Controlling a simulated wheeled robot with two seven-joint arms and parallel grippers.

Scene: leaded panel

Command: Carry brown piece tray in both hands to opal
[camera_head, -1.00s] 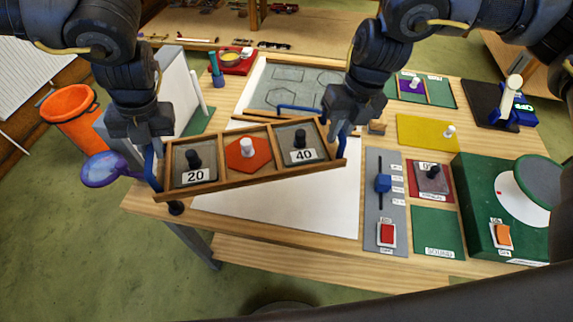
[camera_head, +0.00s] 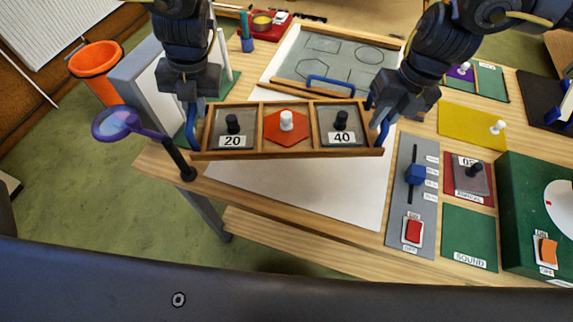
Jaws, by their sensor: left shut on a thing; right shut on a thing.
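The brown piece tray (camera_head: 270,154) is a wooden tray with three compartments, held about level above the table. Its left compartment holds a grey piece marked 20 (camera_head: 220,128) with a black knob. The middle holds a red-orange hexagon (camera_head: 279,134) with a white knob. The right holds a grey piece marked 40 (camera_head: 354,138) with a black knob. My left gripper (camera_head: 192,125) is shut on the blue handle at the tray's left end. My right gripper (camera_head: 382,122) is shut on the blue handle at its right end. I cannot make out anything labelled opal.
A white sheet (camera_head: 300,190) lies below the tray. A grey board with outlined shapes (camera_head: 333,70) lies behind it. A purple magnifier (camera_head: 118,123) stands at the left table edge. A grey switch panel (camera_head: 402,200), green sound pad (camera_head: 470,235) and yellow plate (camera_head: 465,122) are at right.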

